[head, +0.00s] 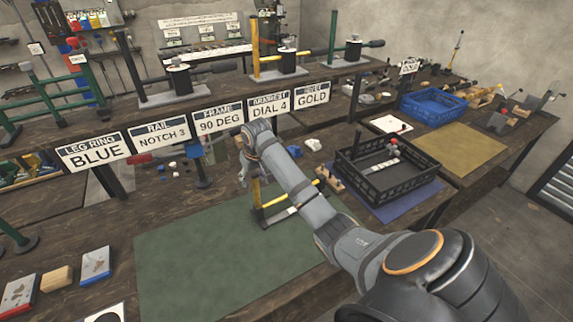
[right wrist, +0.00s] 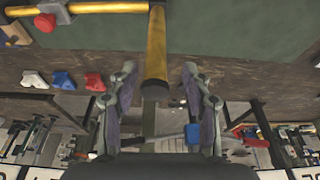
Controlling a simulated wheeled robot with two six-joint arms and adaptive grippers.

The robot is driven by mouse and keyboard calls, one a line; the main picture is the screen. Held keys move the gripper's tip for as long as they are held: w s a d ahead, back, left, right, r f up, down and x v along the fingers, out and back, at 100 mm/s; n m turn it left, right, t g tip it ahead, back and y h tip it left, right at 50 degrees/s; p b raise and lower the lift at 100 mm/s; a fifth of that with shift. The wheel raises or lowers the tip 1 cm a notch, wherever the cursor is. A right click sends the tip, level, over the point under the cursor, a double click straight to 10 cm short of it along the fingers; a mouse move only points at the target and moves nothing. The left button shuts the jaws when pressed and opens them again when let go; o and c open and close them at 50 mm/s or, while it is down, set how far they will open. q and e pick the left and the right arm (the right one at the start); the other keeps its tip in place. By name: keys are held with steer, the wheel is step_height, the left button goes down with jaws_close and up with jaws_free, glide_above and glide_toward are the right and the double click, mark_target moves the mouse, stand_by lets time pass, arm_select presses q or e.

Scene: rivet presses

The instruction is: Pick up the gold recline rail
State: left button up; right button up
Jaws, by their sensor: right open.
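The gold recline rail (head: 257,196) stands on the green mat (head: 190,262) in the head view, its upper part partly hidden by my right gripper (head: 245,168). In the right wrist view the gold rail (right wrist: 156,45) runs down from the top and ends in a dark tip between my two fingers. My right gripper (right wrist: 160,108) is open, with one finger on each side of the rail and a visible gap to both. My left gripper is not in view.
Label signs (head: 219,120) line the shelf edge behind the gripper. A black crate (head: 385,180) stands right of my forearm, and a blue crate (head: 433,105) is farther back. Small red, wooden and blue blocks (head: 57,278) lie at the left. Much of the green mat is clear.

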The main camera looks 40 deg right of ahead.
steer(key=shift+d+f+p, duration=0.15)
steer(key=shift+f+p, duration=0.35)
steer(key=p+x, duration=0.1)
steer(key=x, duration=0.2)
steer(key=shift+s+d+f, duration=0.1)
steer(key=shift+f, duration=0.45)
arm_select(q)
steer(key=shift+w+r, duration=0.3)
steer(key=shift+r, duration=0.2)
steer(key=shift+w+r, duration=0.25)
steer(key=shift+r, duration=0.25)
arm_select(e)
jaws_close()
steer(key=shift+r, duration=0.1)
